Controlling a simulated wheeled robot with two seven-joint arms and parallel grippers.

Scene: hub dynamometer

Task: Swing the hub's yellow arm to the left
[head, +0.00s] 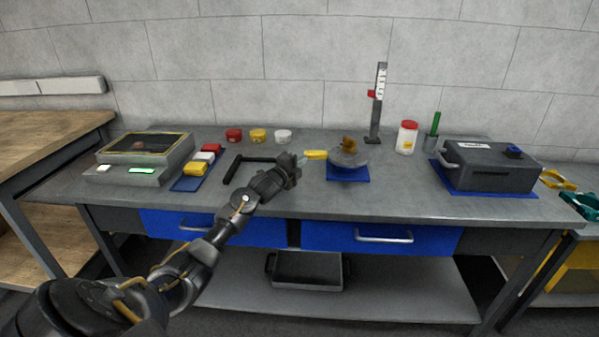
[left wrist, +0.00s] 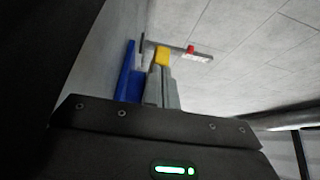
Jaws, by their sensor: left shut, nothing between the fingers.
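The hub (head: 348,159) is a grey disc with a brownish-yellow top, standing on a blue mat (head: 348,176) right of the table's middle. Its yellow arm (head: 316,155) sticks out to the left in the head view. My left gripper (head: 300,161) is shut and empty, with its fingertips close to the arm's left end. I cannot tell whether they touch. In the left wrist view the shut fingers (left wrist: 162,88) point at a yellow block (left wrist: 162,56), which looks like the arm's end; the blue mat (left wrist: 130,75) shows beside it. My right gripper is not in view.
A black handle-shaped bar (head: 236,166) lies left of my gripper. Behind are red, yellow and white jars (head: 258,136) and an upright gauge (head: 378,105). A white bottle (head: 406,138) and a dark case (head: 488,165) stand right. The front strip of the tabletop is clear.

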